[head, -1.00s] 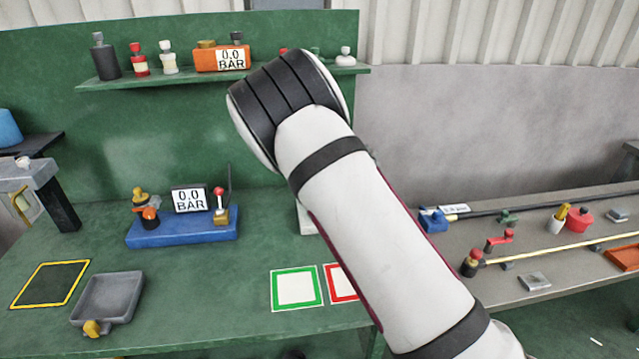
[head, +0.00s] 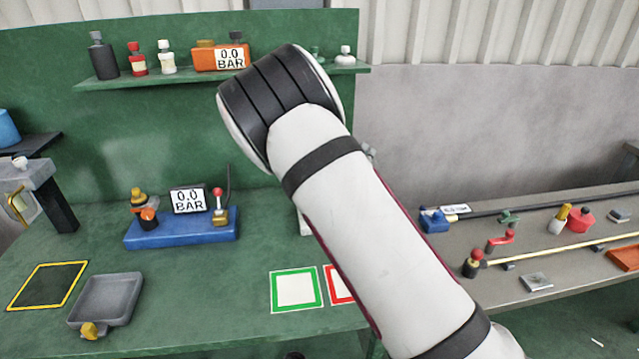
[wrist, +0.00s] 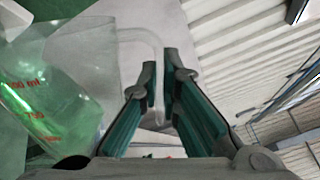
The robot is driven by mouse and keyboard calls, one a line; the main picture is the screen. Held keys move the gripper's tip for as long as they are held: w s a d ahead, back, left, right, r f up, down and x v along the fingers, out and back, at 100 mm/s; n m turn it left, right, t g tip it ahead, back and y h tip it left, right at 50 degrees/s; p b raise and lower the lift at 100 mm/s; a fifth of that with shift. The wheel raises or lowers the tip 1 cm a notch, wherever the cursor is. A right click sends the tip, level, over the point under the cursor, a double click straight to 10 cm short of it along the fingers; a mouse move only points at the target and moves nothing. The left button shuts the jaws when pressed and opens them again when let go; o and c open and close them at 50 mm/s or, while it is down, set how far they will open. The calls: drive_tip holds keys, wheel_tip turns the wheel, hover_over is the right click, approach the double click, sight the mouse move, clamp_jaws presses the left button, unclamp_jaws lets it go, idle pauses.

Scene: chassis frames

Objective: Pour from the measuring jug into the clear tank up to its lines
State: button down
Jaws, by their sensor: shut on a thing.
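The clear measuring jug (wrist: 82,60) with red volume marks fills the left of the wrist view and looks tilted there. Its pale loop handle (wrist: 142,36) runs down between the teal finger pads of my gripper (wrist: 160,78), which is shut on it. The jug and my gripper are hidden behind my arm in the head view. I cannot make out the clear tank or its lines in either view. No stream of liquid can be seen.
The green bench holds a blue gauge base (head: 180,228), a grey tray (head: 104,300), a yellow-framed dark square (head: 47,286) and a green-framed white square (head: 297,290). A shelf (head: 130,80) with bottles runs behind. A grey side bench (head: 510,285) stands at right.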

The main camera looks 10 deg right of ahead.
drive_tip(key=shift+w+a+r, duration=0.15)
drive_tip(key=shift+a+r, duration=0.05)
drive_tip(key=shift+r, duration=0.05)
idle(0.6)
drive_tip(key=s+d+f+m+p, duration=0.1)
drive_tip(key=s+d+m+p, duration=0.1)
drive_tip(key=m, duration=0.1)
drive_tip(key=shift+d+f, duration=0.35)
drive_tip(key=shift+d, duration=0.05)
drive_tip(key=shift+s+d+f+m, duration=0.1)
drive_tip(key=shift+d+f+m, duration=0.1)
drive_tip(key=shift+f+m, duration=0.35)
drive_tip(key=shift+d+f+m, duration=0.15)
drive_tip(key=shift+f+m, duration=0.3)
drive_tip(key=shift+f, duration=0.15)
drive_tip(key=shift+s+d+f+m+p, duration=0.2)
drive_tip(key=shift+d+f+m, duration=0.1)
drive_tip(key=shift+f, duration=0.15)
drive_tip(key=shift+s+d+f+m+p, duration=0.15)
drive_tip(key=shift+f+m, duration=0.15)
drive_tip(key=shift+f, duration=0.15)
drive_tip(key=shift+w, duration=0.1)
drive_tip(key=s+d+f+m+p, duration=0.2)
drive_tip(key=s+d+f+m, duration=0.1)
drive_tip(key=d+f+m, duration=0.2)
drive_tip(key=shift+f+m, duration=1)
drive_tip(key=shift+f, duration=1.4)
